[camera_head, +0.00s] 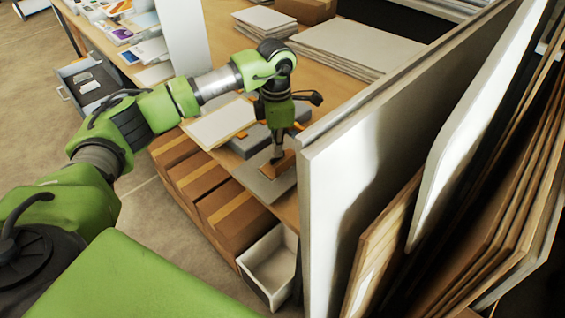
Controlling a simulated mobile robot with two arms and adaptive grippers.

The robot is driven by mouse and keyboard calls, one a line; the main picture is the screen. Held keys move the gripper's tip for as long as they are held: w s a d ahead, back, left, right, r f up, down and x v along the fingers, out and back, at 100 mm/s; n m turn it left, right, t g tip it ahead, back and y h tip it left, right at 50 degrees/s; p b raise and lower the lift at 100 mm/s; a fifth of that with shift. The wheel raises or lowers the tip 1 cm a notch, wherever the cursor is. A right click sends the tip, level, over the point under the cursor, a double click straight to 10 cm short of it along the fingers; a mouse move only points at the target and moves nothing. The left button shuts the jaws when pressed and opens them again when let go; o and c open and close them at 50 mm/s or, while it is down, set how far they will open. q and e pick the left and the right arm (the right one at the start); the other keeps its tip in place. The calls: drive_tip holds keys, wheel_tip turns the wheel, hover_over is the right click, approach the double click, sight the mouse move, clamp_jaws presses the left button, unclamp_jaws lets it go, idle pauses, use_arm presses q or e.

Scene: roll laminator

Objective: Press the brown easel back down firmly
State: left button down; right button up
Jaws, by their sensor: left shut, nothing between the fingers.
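The brown easel back (285,164) is a small brown piece on a grey board (262,186) near the front edge of the wooden table. My left gripper (276,160) points straight down at it, with its fingers shut and nothing between them. The fingertips are at or just above the brown piece; I cannot tell whether they touch. The fingers hide part of the piece. My right gripper is out of view.
Large upright panels (385,130) fill the right side, close to the work spot. Cardboard boxes (200,180) and a white bin (270,265) sit below the table edge. A white board (217,122) lies left of the gripper, and stacked sheets (345,48) lie behind.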

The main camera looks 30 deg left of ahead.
use_arm(q)
drive_tip(key=shift+s+f+b, duration=0.3)
drive_tip(key=shift+f, duration=0.15)
idle(0.8)
idle(0.6)
drive_tip(key=shift+w+r+p, duration=0.15)
drive_tip(key=shift+r+p, duration=0.2)
drive_tip(key=shift+r, duration=0.2)
drive_tip(key=shift+w+r+p, duration=0.15)
drive_tip(key=shift+r+p, duration=0.2)
drive_tip(key=shift+r, duration=0.2)
drive_tip(key=shift+r+p, duration=1.35)
drive_tip(key=shift+r, duration=1.3)
drive_tip(key=shift+f, duration=0.1)
